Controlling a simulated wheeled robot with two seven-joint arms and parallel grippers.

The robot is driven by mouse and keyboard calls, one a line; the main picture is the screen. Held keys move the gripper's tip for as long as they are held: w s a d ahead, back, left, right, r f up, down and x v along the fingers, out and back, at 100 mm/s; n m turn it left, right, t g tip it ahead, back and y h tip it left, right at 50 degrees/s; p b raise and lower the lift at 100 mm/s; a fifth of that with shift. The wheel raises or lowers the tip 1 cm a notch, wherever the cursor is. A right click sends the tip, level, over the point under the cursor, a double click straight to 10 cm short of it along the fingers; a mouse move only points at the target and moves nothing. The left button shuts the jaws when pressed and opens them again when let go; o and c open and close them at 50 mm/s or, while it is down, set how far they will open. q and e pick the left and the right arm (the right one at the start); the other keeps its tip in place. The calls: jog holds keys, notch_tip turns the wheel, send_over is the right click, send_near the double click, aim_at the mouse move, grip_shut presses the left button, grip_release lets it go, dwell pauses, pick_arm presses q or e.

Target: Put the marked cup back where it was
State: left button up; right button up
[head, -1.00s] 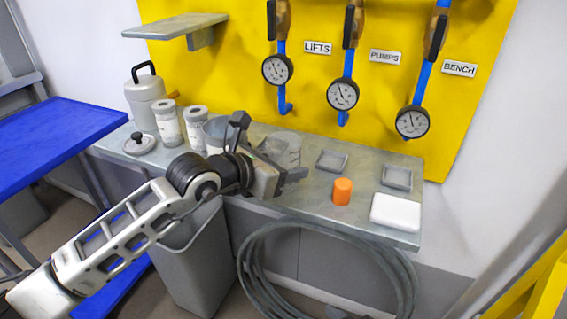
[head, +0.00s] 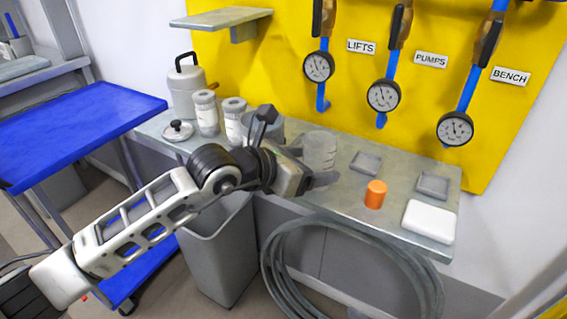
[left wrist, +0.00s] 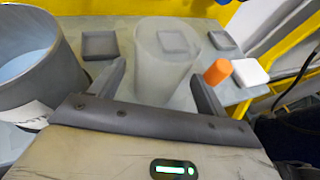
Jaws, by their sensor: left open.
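The marked cup is a clear, frosted cup (head: 320,148) standing upright on the grey bench, just behind my left gripper in the head view. My left gripper (head: 320,181) is open and low over the bench's front edge. In the left wrist view the cup (left wrist: 160,50) rises upright between the two spread fingers of the left gripper (left wrist: 158,78). I cannot tell whether a finger touches it. The cup's markings are not readable, and its lower part is partly hidden by the gripper in the head view. My right gripper is not in view.
An orange cylinder (head: 375,194), a white block (head: 429,221) and small square trays (head: 366,162) (head: 433,185) lie right of the cup. A bin (head: 220,250) and coiled hose (head: 290,265) are below.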

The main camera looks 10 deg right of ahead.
pick_arm(q)
jog(key=s+a+r+n+t+h, duration=0.2)
jog(key=s+a+r+n+h, duration=0.15)
jog(key=s+n, duration=0.35)
jog(key=s+a+r+n+t+h, duration=0.25)
jog(key=s+a+n+h, duration=0.2)
jog(key=n, duration=0.45)
jog(key=a+f+n+t+y, duration=0.6)
jog(key=a+f+n+y, duration=0.6)
jog(key=n, duration=1)
jog(key=s+a+f+n+g+y, duration=0.3)
jog(key=s+f+n+g, duration=0.3)
jog(key=f, duration=0.8)
jog(key=s+n, duration=0.2)
jog(key=s, duration=0.1)
jog(key=shift+s+y, duration=0.2)
jog(key=shift+y, duration=0.2)
